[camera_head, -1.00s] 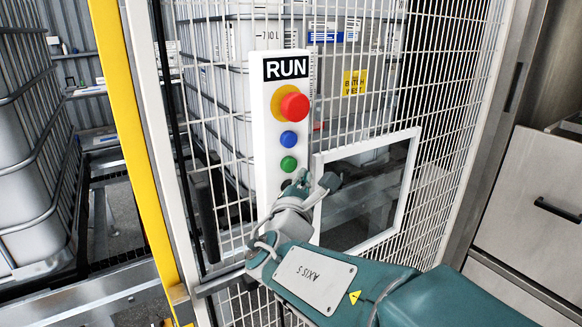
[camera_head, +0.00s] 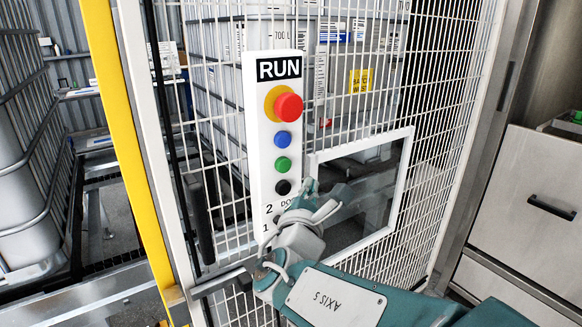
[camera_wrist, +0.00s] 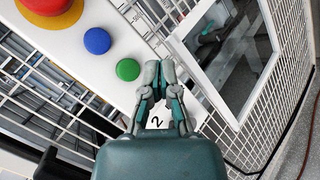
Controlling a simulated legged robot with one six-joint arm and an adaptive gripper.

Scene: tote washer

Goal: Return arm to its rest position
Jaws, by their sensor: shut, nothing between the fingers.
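My arm, a teal link with a label plate, reaches in from the lower right in the head view. My gripper (camera_wrist: 159,70) is shut and empty in the wrist view, its fingertips together in front of the white panel. In the head view the gripper (camera_head: 335,192) is partly hidden behind its own wrist and sits right of the panel's lower part. The white RUN control panel (camera_head: 258,180) carries a red button (camera_head: 289,107) on a yellow ring, a blue button (camera_head: 283,140), a green button (camera_head: 284,164) and a black button (camera_head: 283,187).
A white mesh fence (camera_head: 430,130) stands behind the panel, with a white-framed window (camera_head: 400,185) right of it. A yellow post (camera_head: 112,110) and a latch bar (camera_head: 225,280) are at the left. Steel drawers (camera_head: 530,190) stand at the right.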

